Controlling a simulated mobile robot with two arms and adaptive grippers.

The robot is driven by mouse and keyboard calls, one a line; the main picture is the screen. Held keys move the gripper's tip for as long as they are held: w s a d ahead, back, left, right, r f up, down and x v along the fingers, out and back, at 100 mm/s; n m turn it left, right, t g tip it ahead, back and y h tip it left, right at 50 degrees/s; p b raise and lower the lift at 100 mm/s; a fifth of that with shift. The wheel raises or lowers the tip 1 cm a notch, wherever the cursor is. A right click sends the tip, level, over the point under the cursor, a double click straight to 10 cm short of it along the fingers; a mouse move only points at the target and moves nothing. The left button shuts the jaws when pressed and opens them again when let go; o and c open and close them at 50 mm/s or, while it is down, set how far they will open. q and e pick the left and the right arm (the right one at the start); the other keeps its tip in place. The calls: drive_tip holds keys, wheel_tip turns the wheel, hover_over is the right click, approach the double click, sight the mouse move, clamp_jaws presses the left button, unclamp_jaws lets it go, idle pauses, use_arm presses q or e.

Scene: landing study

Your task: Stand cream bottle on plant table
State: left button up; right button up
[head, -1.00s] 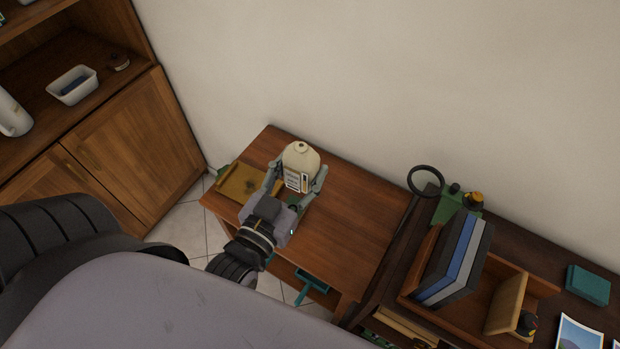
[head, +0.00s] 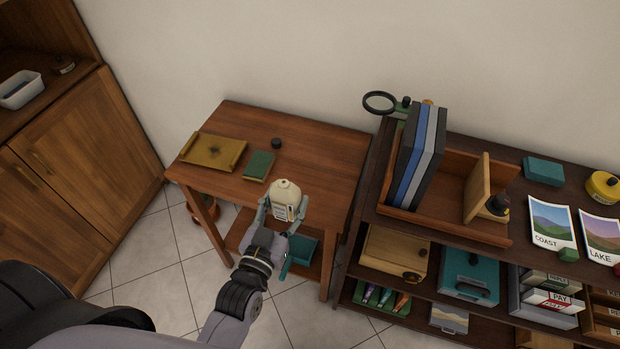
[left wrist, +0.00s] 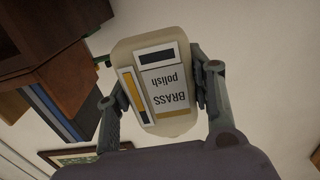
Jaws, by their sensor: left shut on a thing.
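The cream bottle (head: 286,200) has a rounded top and a white label; in the left wrist view the bottle (left wrist: 150,60) reads "BRASS polish". My left gripper (head: 283,212) is shut on it, with one finger on each side. The bottle is upright in the head view, in front of the wooden table's (head: 318,163) front edge in the picture. Its base is hidden, and I cannot tell its height over the table. My right gripper is not in view.
A brass-coloured tray (head: 205,150), a green book (head: 259,165) and a small dark knob-like object (head: 276,143) are on the table. Its right part is clear. A dark shelf unit (head: 460,236) with upright binders (head: 418,160) stands close on the right.

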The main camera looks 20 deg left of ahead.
use_arm(q)
drive_tip(key=w+f, duration=0.1)
drive_tip(key=w, duration=0.8)
drive_tip(key=w+f, duration=0.1)
drive_tip(key=w, duration=0.4)
drive_tip(key=shift+w+d+f, duration=0.25)
drive_tip(key=shift+f, duration=0.05)
drive_tip(key=shift+s+f, duration=0.1)
drive_tip(key=shift+f, duration=0.45)
wheel_tip(320, 180, down, 3)
drive_tip(key=shift+r, duration=0.1)
drive_tip(key=shift+w+f, duration=0.25)
drive_tip(key=shift+w, duration=0.2)
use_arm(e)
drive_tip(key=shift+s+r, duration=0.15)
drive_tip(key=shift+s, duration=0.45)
